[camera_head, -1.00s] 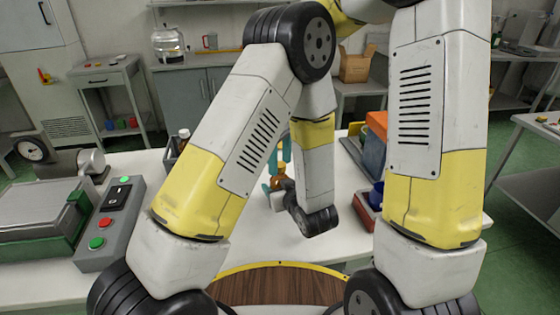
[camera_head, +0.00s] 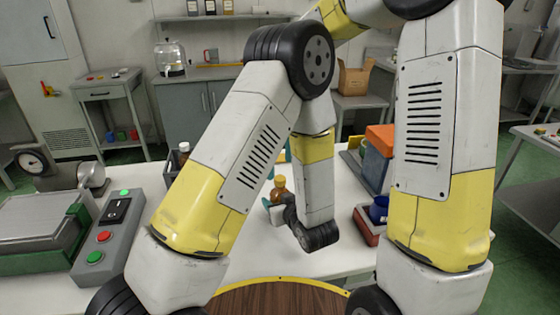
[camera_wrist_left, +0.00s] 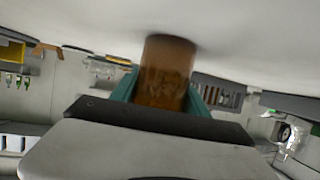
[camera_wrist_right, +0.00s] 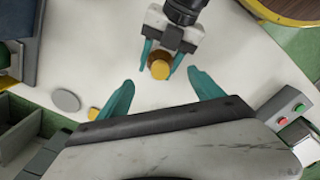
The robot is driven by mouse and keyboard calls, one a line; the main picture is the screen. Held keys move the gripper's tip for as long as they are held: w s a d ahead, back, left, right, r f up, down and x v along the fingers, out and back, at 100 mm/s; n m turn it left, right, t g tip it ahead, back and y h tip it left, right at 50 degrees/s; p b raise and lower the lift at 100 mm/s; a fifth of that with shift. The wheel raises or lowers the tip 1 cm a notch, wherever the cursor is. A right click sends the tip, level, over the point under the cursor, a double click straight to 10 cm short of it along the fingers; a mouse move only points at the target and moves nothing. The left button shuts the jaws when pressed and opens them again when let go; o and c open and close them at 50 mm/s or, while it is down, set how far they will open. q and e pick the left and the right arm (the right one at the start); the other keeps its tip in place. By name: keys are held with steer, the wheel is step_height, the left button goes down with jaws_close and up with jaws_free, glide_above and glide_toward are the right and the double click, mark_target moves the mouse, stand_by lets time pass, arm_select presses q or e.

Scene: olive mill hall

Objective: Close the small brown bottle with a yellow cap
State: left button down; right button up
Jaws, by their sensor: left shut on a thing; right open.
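The small brown bottle (camera_head: 280,193) stands upright in my left gripper (camera_head: 272,203), with the yellow cap (camera_head: 279,182) on its top. In the left wrist view the brown glass (camera_wrist_left: 166,72) sits between the teal fingers. In the right wrist view the yellow cap (camera_wrist_right: 160,69) shows from above, over the bottle's mouth; I cannot tell how tight it is. My right gripper (camera_wrist_right: 161,77) is open and empty above the bottle, its fingers apart from the cap.
A control box (camera_head: 107,237) with buttons and a scale stand at the left of the white table (camera_head: 255,262). A dark crate (camera_head: 171,160) holds another bottle. A red tray (camera_head: 366,226) with a blue item is at the right. A grey disc (camera_wrist_right: 65,100) lies on the table.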

step_height(320, 180, up, 12)
stand_by(0.5)
arm_select(q)
steer(key=shift+c, duration=2.4)
jaws_free()
steer(key=v, duration=0.7)
steer(key=shift+s+d+r, duration=0.15)
steer(key=shift+s+r, duration=0.05)
steer(key=shift+s, duration=0.15)
